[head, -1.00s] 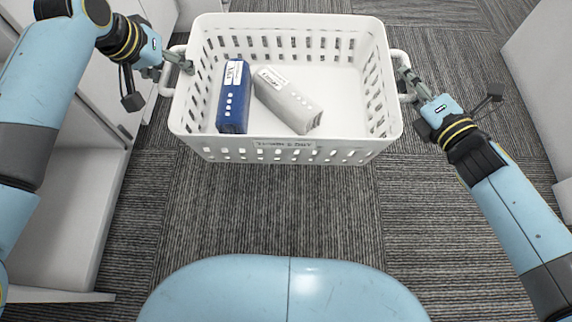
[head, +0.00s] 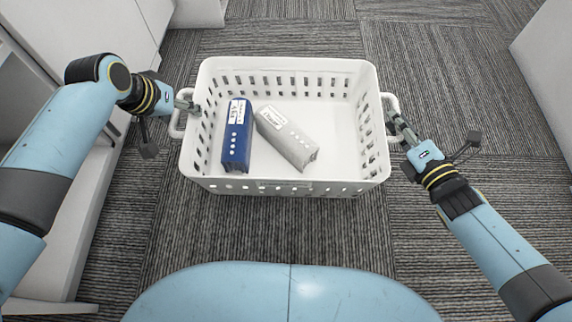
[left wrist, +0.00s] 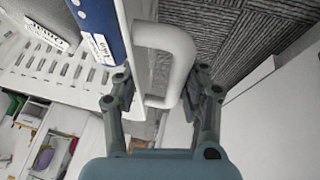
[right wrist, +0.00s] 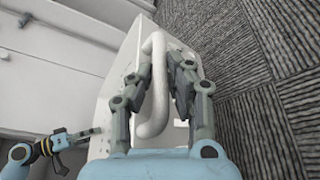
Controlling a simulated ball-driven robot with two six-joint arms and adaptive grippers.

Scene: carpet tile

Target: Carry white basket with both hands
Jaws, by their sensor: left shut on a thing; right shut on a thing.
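The white basket (head: 285,186) is in the middle of the head view, with slotted walls and a looped handle on each side. A blue box (head: 236,150) and a pale grey box (head: 290,140) lie inside it. My left gripper (head: 190,106) is shut on the left handle, which also shows between the fingers in the left wrist view (left wrist: 188,60). My right gripper (head: 394,120) is shut on the right handle, which shows between the fingers in the right wrist view (right wrist: 155,120). The basket's underside is hidden in the head view.
White shelving or cabinets (head: 95,50) stand along the left side, close to my left arm. Another pale block (head: 545,80) stands at the far right. Grey striped carpet (head: 430,60) lies open beyond and to the right of the basket.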

